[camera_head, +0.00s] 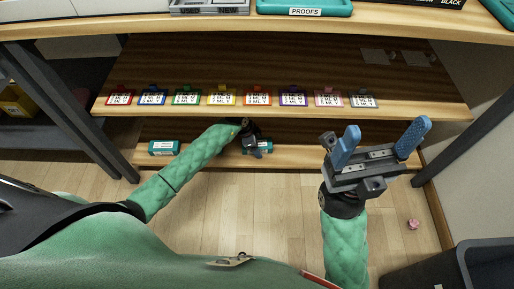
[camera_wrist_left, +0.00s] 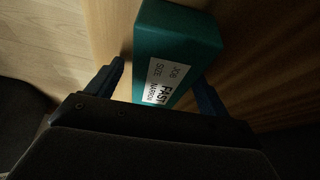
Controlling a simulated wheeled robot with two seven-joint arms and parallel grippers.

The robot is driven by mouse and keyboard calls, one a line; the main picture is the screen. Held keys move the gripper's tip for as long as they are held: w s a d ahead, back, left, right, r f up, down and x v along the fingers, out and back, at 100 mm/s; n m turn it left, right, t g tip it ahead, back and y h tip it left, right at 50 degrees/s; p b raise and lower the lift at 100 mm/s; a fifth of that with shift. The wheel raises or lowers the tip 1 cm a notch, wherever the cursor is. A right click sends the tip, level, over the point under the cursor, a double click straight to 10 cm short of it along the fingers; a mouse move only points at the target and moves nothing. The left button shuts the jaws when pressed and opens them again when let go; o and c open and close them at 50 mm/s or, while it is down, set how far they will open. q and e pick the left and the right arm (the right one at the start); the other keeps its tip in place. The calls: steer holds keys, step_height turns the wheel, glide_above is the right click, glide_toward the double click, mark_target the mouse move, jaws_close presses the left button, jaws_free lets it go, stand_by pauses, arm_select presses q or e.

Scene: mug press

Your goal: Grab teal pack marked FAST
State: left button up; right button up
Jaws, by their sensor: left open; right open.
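The teal pack (camera_wrist_left: 178,38) has a white label reading FAST and lies on the low shelf. In the head view the pack (camera_head: 266,147) is partly hidden by my left gripper (camera_head: 256,151). In the left wrist view my left gripper (camera_wrist_left: 160,78) is open, with one blue finger on each side of the pack. I cannot tell whether the fingers touch it. A second teal pack (camera_head: 164,147) with a white label lies further left on the same shelf; its label is too small to read. My right gripper (camera_head: 387,130) is open and empty, apart from the shelves.
The low shelf (camera_head: 210,161) lies under a middle shelf (camera_head: 430,108) with a row of coloured, labelled tags (camera_head: 222,96). A teal tray marked PROOFS (camera_head: 304,6) is on the top surface. A dark bin (camera_head: 450,272) stands at lower right.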

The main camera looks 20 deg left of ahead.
arm_select(q)
steer(key=shift+c, duration=0.4)
steer(key=c, duration=1.2)
